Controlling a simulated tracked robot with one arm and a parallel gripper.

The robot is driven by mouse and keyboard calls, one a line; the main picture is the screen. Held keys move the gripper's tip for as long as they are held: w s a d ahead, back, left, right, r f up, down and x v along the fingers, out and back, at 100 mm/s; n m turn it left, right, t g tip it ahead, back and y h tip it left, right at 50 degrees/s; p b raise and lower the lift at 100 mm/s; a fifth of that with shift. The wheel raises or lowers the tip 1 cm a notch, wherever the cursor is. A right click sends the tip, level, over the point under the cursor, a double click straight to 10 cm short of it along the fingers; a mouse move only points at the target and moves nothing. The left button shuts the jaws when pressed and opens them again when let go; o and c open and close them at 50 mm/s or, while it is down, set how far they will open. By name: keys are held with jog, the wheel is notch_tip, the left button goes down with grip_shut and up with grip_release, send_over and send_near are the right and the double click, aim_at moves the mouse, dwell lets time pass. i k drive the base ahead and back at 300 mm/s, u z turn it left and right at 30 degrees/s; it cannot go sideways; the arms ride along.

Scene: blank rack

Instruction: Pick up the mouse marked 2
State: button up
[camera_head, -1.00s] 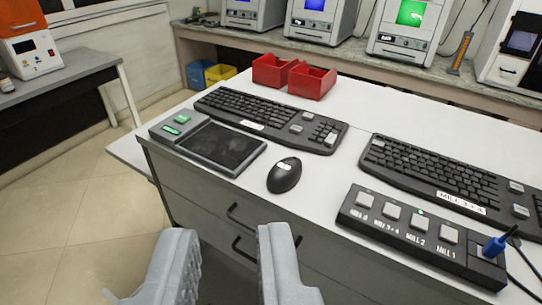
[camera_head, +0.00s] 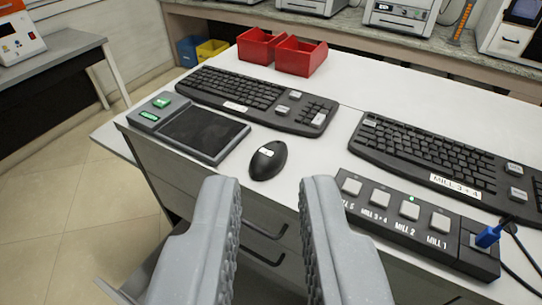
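A black mouse (camera_head: 268,160) with a small white label lies on the white tabletop (camera_head: 310,153), near its front edge. The mark on the label is too small to read. My gripper (camera_head: 272,186) is open and empty, its two grey fingers spread in the lower middle of the view. The mouse shows beyond the fingertips, just left of the middle of the gap between them. The gripper does not touch it.
A touchpad device (camera_head: 200,131) lies left of the mouse, a keyboard (camera_head: 255,100) behind it. A switch box (camera_head: 410,218) labelled with MILL names and a second keyboard (camera_head: 440,160) are at right. Red bins (camera_head: 300,57) stand at the back. Drawers with handles (camera_head: 265,247) are below.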

aim_at(270, 158)
jog(key=z, duration=2.7)
jog(key=k, duration=0.85)
jog(key=u, duration=1.4)
jog(key=i, duration=0.5)
jog(key=z, duration=0.15)
